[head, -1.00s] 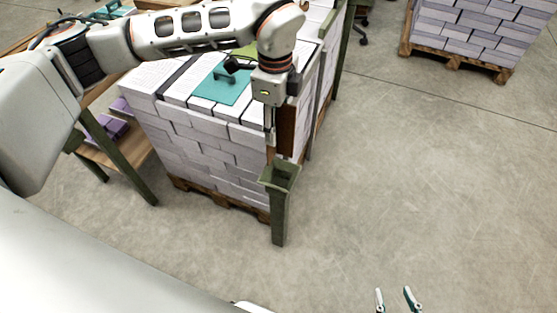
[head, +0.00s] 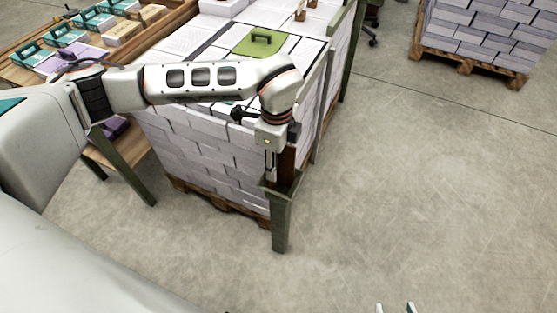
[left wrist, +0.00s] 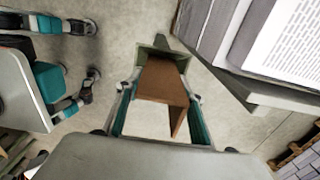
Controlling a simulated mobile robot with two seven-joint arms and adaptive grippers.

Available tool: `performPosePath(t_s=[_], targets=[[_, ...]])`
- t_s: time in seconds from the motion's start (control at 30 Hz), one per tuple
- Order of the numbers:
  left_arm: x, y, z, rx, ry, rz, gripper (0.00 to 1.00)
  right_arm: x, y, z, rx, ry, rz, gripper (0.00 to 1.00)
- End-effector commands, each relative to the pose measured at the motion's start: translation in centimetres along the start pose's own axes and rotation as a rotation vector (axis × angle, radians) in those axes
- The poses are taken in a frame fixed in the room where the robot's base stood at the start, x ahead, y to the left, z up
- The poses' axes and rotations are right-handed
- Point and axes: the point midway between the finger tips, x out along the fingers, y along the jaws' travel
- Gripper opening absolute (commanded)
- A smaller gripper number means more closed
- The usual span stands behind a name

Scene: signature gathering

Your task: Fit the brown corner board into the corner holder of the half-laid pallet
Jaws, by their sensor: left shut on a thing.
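The brown corner board (head: 287,166) stands upright in my left gripper (head: 270,172), at the near corner of the pallet stack. The corner holder (head: 281,218) is a dark green post with a flared mouth, directly below. The board's lower end is at the holder's mouth and seems to go into it; how deep is hidden. In the left wrist view, the board (left wrist: 165,82) is between the two teal-padded fingers, and the holder's green mouth (left wrist: 146,52) is around its far end. My right gripper (head: 395,309) shows only two separated fingertips at the bottom edge.
The half-laid stack of pale boxes (head: 190,150) is close beside the holder, with a green handled plate (head: 264,40) on top. A wooden table (head: 180,20) with handled items is at the back left. Another loaded pallet (head: 470,62) stands far right. The floor between is clear.

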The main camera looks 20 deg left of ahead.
Motion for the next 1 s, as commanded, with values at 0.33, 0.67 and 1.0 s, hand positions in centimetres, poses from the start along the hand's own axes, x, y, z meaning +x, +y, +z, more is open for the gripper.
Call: performPosePath(t_s=[0.33, 0.67, 1.0], targets=[[0.1, -0.1, 0.0, -0.001, 0.0, -0.004, 0.16, 0.0, 0.2, -0.5, -0.004, 0.008, 0.002, 0.4], [0.3, -0.1, 0.0, -0.001, 0.0, -0.003, 0.54, 0.2, 0.0, 0.3, -0.005, -0.005, -0.001, 0.4], [-1.4, -0.2, 0.0, 0.0, 0.0, -0.009, 0.54, 0.0, 0.2, -0.6, -0.006, 0.01, 0.003, 0.4]])
